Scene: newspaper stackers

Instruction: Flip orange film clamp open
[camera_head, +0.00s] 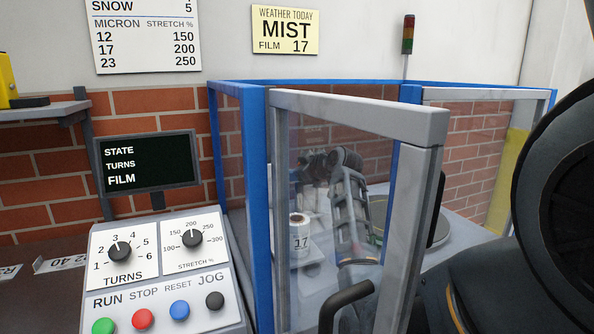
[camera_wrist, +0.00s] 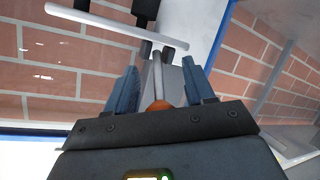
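In the wrist view, a small orange rounded part (camera_wrist: 158,105), the only orange piece there that could be the film clamp, shows between the finger bases. Its lower side is hidden by my gripper's dark body. A grey metal bar runs up from it between the fingers. My gripper (camera_wrist: 160,68) has its two blue fingers wide apart, one on each side of the bar. I cannot tell whether they touch anything. In the head view the clamp cannot be made out, and I cannot clearly pick out my gripper behind the glass door.
A grey-framed glass door (camera_head: 358,112) with a black handle (camera_head: 345,300) stands in front of the blue-framed enclosure. Behind it is a film roll (camera_head: 299,235) marked 17. A control panel (camera_head: 160,262) stands at the left. Black rollers (camera_wrist: 146,8) on a light rod are beyond the fingers.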

